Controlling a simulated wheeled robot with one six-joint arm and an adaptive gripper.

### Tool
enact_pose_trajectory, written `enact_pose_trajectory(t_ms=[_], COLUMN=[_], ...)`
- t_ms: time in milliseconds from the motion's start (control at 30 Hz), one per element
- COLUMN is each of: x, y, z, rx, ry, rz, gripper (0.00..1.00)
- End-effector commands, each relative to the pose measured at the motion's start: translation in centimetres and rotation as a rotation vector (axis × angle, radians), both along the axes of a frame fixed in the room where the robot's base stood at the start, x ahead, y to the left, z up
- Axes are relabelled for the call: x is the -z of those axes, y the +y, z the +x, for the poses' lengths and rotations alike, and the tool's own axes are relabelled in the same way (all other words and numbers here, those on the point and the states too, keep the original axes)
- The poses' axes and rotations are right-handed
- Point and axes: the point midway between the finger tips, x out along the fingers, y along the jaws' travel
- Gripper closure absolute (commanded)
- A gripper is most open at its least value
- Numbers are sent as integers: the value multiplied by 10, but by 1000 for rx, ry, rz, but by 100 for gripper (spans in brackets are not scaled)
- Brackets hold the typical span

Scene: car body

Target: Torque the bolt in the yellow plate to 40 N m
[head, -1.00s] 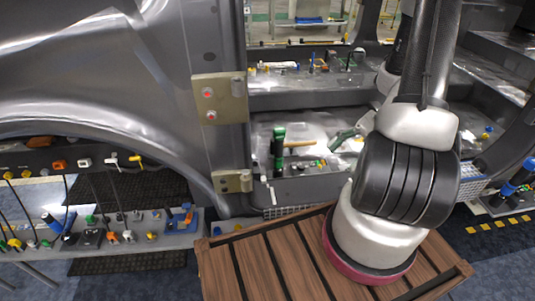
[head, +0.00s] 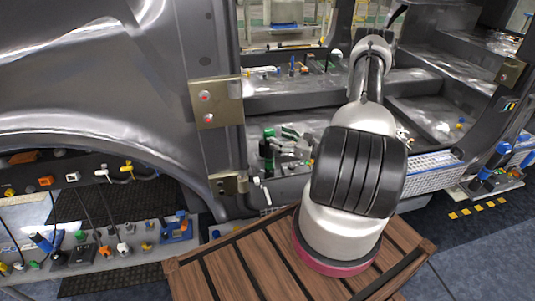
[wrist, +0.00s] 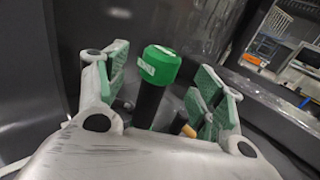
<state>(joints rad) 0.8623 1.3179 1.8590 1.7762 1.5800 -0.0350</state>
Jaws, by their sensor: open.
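Two dull brass-yellow hinge plates sit on the grey car body: an upper plate (head: 214,103) with two reddish bolt heads and a lower plate (head: 226,184). I cannot tell which one the task means. A black tool with a green cap (wrist: 160,66) stands upright on the car's sill; it also shows in the head view (head: 267,142). My gripper (head: 290,143) is open beside it in the head view. In the wrist view my gripper's green-padded fingers (wrist: 160,88) stand either side of the tool, apparently apart from it. The tool's lower end is hidden.
A light wooden handle (wrist: 188,130) lies close behind the tool. A wooden slatted crate (head: 240,270) stands below. A bench with several small tools (head: 105,250) is at the left, and a white basket (head: 435,172) at the right. The door frame is close by.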

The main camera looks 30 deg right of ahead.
Motion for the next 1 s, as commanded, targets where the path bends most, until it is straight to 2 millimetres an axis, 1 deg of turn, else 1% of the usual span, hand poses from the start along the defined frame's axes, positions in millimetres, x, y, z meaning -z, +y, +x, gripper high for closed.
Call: enact_pose_trajectory(t_ms=[300,400,600,667,700,867,900,1000], x=[-2,-2,-2,-2,-2,-2,-2,-2], y=[23,26,26,26,26,26,26,26], z=[41,47,47,47,47,47,47,47], rx=[-4,-3,-2,-2,-2,-2,-2,-2], ry=[1,2,2,2,2,2,2,2], rz=[-2,-1,-1,-1,-1,-1,-1,0], gripper=[32,32,32,41,48,78,85,100])
